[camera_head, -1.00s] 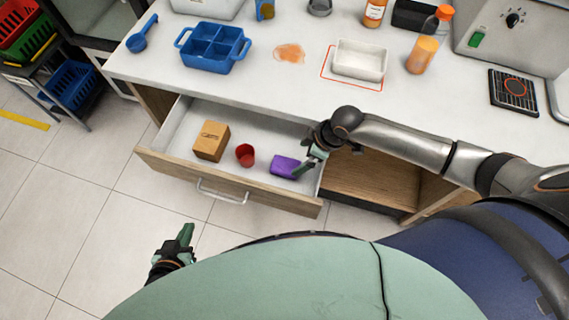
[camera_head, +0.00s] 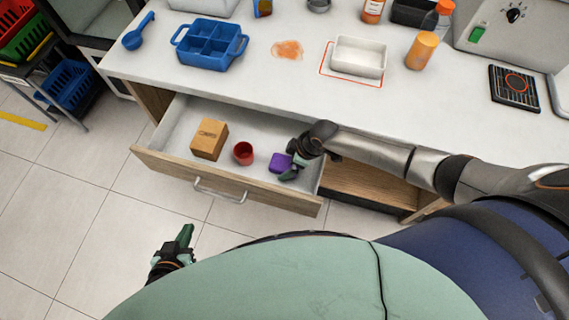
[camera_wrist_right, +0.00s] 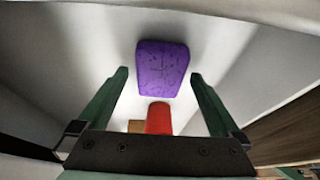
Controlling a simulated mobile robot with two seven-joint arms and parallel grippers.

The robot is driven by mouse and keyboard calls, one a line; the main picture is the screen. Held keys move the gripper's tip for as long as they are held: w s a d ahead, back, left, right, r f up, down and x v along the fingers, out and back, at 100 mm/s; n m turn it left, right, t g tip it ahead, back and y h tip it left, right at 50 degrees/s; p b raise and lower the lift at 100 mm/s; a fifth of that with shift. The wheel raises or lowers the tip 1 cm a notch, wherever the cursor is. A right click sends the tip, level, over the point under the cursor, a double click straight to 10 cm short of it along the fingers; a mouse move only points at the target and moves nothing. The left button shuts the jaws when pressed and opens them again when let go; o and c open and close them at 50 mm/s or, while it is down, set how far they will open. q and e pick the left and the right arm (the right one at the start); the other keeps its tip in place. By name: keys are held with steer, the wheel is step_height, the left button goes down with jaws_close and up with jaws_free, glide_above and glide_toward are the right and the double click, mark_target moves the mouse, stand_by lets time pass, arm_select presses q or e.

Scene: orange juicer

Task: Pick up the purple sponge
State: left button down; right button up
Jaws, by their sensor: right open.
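The purple sponge (camera_head: 279,163) lies in the open drawer (camera_head: 173,169), near its right end. My right gripper (camera_head: 290,172) is down in the drawer at the sponge's right side and partly covers it. In the right wrist view the sponge (camera_wrist_right: 162,68) shows just beyond and between the fingertips of my right gripper (camera_wrist_right: 158,76). The fingers are apart and nothing is held. My left gripper (camera_head: 184,243) hangs low in front of the drawer, away from the sponge; its finger opening is not clear.
A red cup (camera_head: 243,153) and a brown box (camera_head: 209,139) stand left of the sponge in the drawer. The drawer's walls and handle (camera_head: 218,192) are close by. The counter above holds a blue divided tray (camera_head: 209,48) and a white dish (camera_head: 358,57).

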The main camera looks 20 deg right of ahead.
steer(key=c, duration=1.4)
steer(key=shift+r, duration=0.1)
steer(key=shift+r, duration=0.6)
steer(key=s+d+r+p, duration=0.2)
steer(key=s+d+r, duration=0.6)
steer(key=s+r, duration=0.3)
steer(key=shift+s+r, duration=0.15)
steer(key=shift+r, duration=0.2)
steer(key=shift+d, duration=0.1)
